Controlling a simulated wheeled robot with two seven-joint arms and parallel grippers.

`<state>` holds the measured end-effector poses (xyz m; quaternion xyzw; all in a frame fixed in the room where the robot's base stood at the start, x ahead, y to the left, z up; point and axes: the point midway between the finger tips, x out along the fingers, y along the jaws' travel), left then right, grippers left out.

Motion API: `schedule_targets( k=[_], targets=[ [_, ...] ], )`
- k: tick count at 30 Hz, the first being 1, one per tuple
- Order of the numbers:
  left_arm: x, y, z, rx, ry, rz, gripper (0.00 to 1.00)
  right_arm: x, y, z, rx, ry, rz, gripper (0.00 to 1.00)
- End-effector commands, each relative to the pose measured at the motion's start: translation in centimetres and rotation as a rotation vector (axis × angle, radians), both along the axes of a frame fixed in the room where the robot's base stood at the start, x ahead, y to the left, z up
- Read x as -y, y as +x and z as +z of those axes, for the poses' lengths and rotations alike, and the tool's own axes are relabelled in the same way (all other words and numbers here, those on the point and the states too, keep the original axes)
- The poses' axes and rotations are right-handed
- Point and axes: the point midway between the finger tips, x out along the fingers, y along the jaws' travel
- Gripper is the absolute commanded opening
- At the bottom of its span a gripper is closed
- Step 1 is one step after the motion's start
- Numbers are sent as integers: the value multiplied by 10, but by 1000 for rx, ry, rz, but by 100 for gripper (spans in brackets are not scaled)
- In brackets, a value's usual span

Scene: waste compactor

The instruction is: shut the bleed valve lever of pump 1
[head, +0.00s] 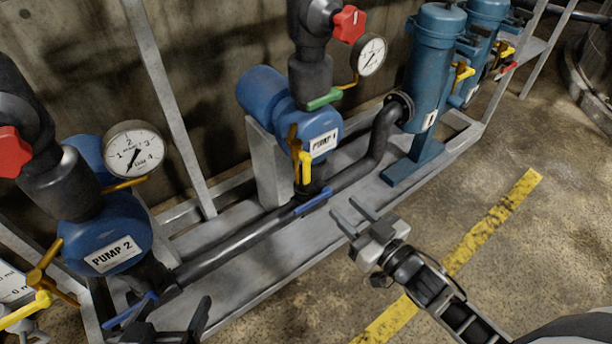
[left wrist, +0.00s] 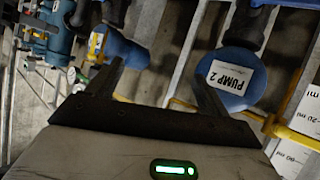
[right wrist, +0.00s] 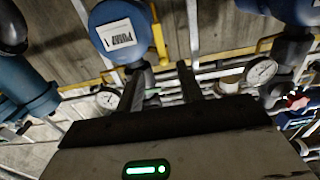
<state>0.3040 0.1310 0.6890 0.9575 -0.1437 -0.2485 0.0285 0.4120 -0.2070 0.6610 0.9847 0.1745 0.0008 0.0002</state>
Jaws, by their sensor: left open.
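Pump 1 (head: 325,125) is a blue pump in the middle of the head view, with its label facing me. A brass valve (head: 293,138) with a yellow lever (head: 306,168) sits on its front left; the lever points downward. I take this as the bleed valve. The right wrist view shows the pump 1 label (right wrist: 116,37) and a yellow lever (right wrist: 158,40) beside it. My right gripper (head: 350,212) is open and empty, lower right of the lever and apart from it. My left gripper (head: 175,325) is open and empty, near pump 2.
Pump 2 (head: 95,225) stands at the left with its own yellow lever (head: 45,302). A green handle (head: 325,99), a blue lever (head: 312,203) and a gauge (head: 371,56) are close to pump 1. Blue filter housings (head: 432,65) stand right. Floor at right is clear.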

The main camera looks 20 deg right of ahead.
Motion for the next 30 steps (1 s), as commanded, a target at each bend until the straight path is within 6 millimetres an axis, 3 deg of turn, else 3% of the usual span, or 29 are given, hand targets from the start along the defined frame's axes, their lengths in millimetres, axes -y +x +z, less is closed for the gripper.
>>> schedule_targets(
  k=[12,18,24,30],
  targets=[
    [4,2,-19,-28,-5,-12,80,-31,86,1,3,1,-2,37],
    [8,1,-33,-58,-10,-22,80,-43,117,1,1,0,-3,37],
    [9,5,-37,-62,-9,-26,80,-48,131,1,-1,1,-2,37],
    [9,5,-37,-63,-8,-26,80,-49,133,1,-2,0,-2,37]
  ],
)
